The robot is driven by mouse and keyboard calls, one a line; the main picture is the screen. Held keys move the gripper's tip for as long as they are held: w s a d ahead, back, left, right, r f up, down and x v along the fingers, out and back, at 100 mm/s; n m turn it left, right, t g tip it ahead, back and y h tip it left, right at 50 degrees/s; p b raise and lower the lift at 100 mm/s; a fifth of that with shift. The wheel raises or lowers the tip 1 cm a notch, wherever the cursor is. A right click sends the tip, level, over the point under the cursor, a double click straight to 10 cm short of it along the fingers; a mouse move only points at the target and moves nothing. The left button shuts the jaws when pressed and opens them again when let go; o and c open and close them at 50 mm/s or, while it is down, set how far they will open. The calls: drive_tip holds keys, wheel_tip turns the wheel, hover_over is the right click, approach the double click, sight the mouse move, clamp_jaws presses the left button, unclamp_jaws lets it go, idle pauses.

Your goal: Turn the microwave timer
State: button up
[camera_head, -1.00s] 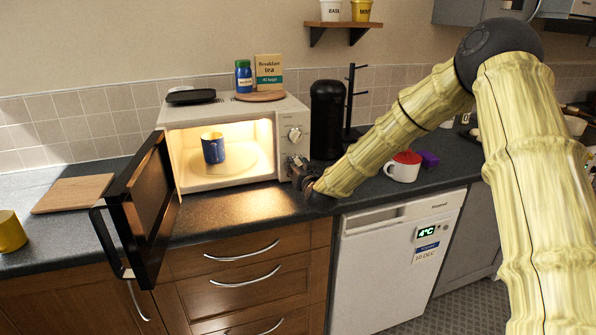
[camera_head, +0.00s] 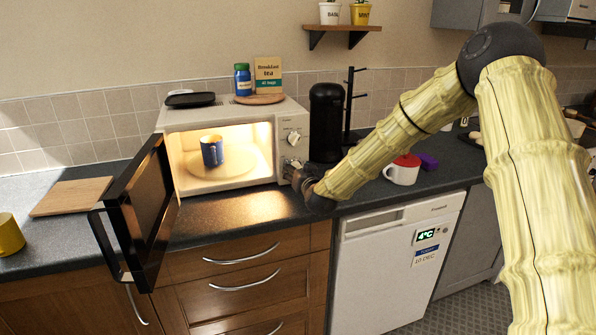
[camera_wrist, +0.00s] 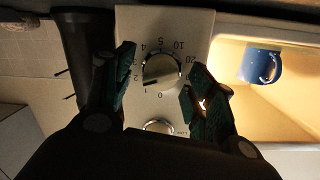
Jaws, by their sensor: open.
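The white microwave (camera_head: 235,113) stands on the counter with its door (camera_head: 143,212) swung open to the left. Its upper knob (camera_head: 294,136) shows in the head view. My gripper (camera_head: 297,171) is at the lower part of the control panel and hides the lower knob there. In the wrist view, turned upside down, the numbered timer dial (camera_wrist: 162,71) lies between the two spread fingers of my gripper (camera_wrist: 161,64). The fingers look apart from the dial. The other knob (camera_wrist: 158,127) shows partly behind the gripper body.
A blue mug (camera_head: 212,151) stands inside the lit microwave, and it also shows in the wrist view (camera_wrist: 262,64). A black canister (camera_head: 326,122) stands close right of the microwave. The counter before the microwave (camera_head: 240,208) is clear.

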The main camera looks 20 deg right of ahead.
drive_tip(key=shift+s, duration=0.1)
drive_tip(key=s+r, duration=0.1)
drive_tip(key=s, duration=1)
drive_tip(key=shift+s+r, duration=0.2)
drive_tip(key=shift+s, duration=0.2)
